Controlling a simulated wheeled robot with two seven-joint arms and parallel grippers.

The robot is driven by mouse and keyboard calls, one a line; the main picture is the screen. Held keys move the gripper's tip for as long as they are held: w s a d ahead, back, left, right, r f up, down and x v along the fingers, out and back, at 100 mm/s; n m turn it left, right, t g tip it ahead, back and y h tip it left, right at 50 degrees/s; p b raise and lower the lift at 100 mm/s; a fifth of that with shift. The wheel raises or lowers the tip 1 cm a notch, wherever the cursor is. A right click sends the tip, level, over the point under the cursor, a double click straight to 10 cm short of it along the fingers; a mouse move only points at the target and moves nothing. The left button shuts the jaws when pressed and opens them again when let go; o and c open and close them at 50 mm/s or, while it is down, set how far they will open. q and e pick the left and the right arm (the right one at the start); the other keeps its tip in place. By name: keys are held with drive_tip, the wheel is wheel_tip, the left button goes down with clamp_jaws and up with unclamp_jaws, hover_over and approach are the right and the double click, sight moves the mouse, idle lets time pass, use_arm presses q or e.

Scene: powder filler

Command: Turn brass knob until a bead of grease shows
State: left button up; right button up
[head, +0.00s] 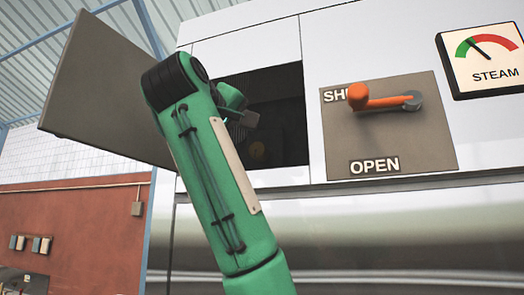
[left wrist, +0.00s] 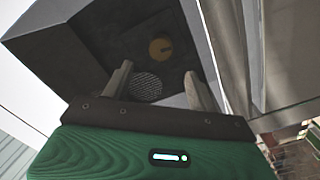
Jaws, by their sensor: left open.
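The brass knob (left wrist: 160,48) is a round yellowish disc with a dark mark, on the dark back wall of a recess in the machine. In the head view it is only a faint spot (head: 257,150) in the shadowed opening. A round pale grille (left wrist: 146,87) sits below the knob, partly behind a finger. My left gripper (left wrist: 158,68) is open and empty, its fingers spread and pointing towards the back wall, apart from the knob. In the head view the left gripper (head: 241,122) is at the opening's left side, partly hidden by my green arm. My right gripper is not seen.
An open grey door panel (head: 105,90) stands left of the opening (head: 282,105), behind my arm. To the right are an orange lever (head: 375,101) on a SHUT/OPEN plate, with the handle by SHUT, and a steam gauge (head: 485,58). The recess walls are close around the gripper.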

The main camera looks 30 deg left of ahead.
sight(257, 149)
use_arm(q)
drive_tip(key=p+x, duration=0.5)
drive_tip(key=x, duration=0.5)
drive_tip(key=shift+w, duration=0.25)
drive_tip(key=shift+w+a+p, duration=0.1)
drive_tip(key=shift+w+p, duration=0.4)
drive_tip(key=shift+w+a+f, duration=0.1)
drive_tip(key=shift+w, duration=0.4)
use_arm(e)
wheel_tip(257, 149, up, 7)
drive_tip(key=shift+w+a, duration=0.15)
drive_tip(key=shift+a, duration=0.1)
use_arm(q)
drive_tip(key=shift+s, duration=0.1)
drive_tip(key=c, duration=1)
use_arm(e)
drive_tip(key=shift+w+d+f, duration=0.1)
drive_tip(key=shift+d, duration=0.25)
